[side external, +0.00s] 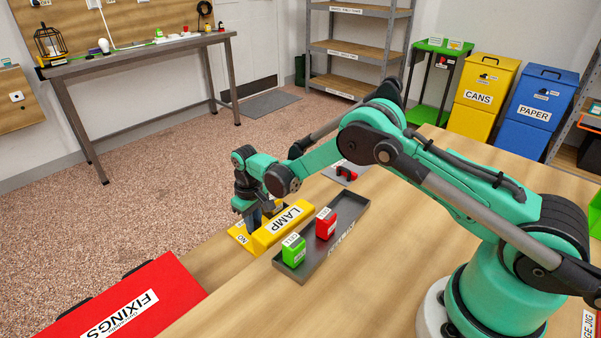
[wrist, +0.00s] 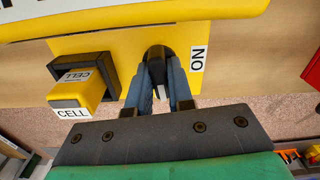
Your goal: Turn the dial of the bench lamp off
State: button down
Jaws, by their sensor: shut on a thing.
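The bench lamp is a yellow unit (side external: 270,238) with a LAMP label, on the wooden bench near its left edge. In the wrist view its yellow base plate (wrist: 108,43) carries a black dial (wrist: 157,53) beside a white label (wrist: 198,60) that reads ON when turned round. My gripper (side external: 254,219) points down at the plate. In the wrist view the fingers of my gripper (wrist: 161,90) are shut on the dial, one on each side. They hide part of it, so its exact setting is unclear.
A yellow CELL block (wrist: 78,97) sits in a dark holder (wrist: 85,65) close beside the fingers. A grey tray (side external: 335,235) with a green block (side external: 293,252) and a red block (side external: 326,224) lies right of the lamp. A red FIXINGS surface (side external: 165,275) is at lower left.

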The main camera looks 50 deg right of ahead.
jog(key=shift+m, duration=0.5)
jog(key=c, duration=0.8)
grip_release()
jog(key=shift+r, duration=2.8)
